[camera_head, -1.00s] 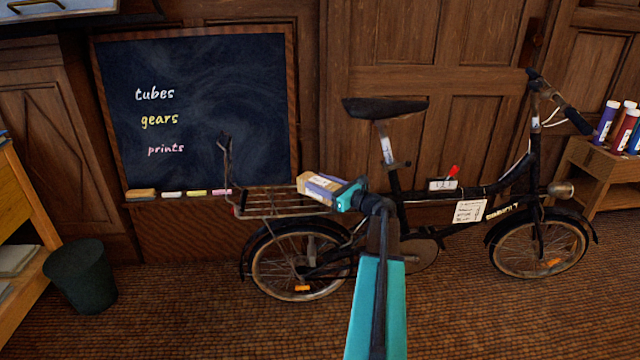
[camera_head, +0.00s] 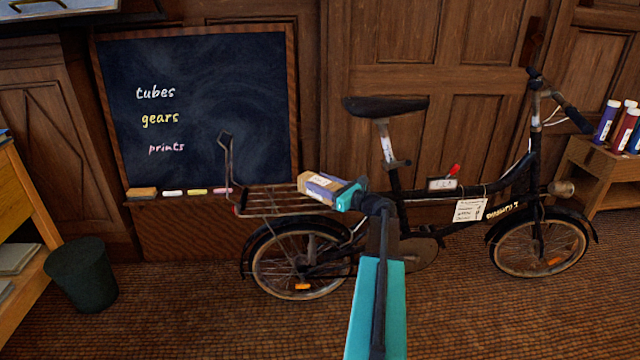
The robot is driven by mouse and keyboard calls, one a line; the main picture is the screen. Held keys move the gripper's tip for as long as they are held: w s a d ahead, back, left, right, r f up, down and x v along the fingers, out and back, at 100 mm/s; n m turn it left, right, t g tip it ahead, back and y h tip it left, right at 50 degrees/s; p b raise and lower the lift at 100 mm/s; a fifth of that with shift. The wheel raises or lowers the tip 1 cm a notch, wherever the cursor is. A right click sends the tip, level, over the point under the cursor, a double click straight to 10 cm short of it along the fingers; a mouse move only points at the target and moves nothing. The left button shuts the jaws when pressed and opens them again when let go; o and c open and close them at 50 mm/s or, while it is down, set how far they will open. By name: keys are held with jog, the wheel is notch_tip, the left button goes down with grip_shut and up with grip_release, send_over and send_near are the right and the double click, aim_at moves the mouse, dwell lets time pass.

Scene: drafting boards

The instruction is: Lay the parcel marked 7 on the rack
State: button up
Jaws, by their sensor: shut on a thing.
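A parcel (camera_head: 318,185), tan with a purple band and a pale label, is held in my gripper (camera_head: 345,195). The number on it is too small to read. My gripper is teal and black, and is shut on the parcel's right end. The rack (camera_head: 268,203) is the wire carrier over the bicycle's rear wheel, with a raised hoop at its left end. The parcel shows over the right part of the rack; I cannot tell whether it touches it. The rest of the rack is bare.
The bicycle (camera_head: 455,192) stands before wooden doors, its saddle (camera_head: 385,106) right of the parcel. A chalkboard (camera_head: 200,110) with chalks is behind the rack. A dark bin (camera_head: 82,275) stands at the left, a low shelf (camera_head: 590,170) with tubes at the right.

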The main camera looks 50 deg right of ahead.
jog(key=shift+s+a+f, duration=0.1)
jog(key=shift+s+f, duration=0.05)
jog(key=shift+f, duration=0.55)
jog(key=o, duration=1.6)
jog(key=shift+s, duration=0.1)
jog(key=s+d+r+p, duration=0.1)
jog(key=s+p, duration=0.2)
jog(key=s, duration=1)
jog(key=shift+s+d, duration=0.15)
jog(key=shift+r, duration=0.15)
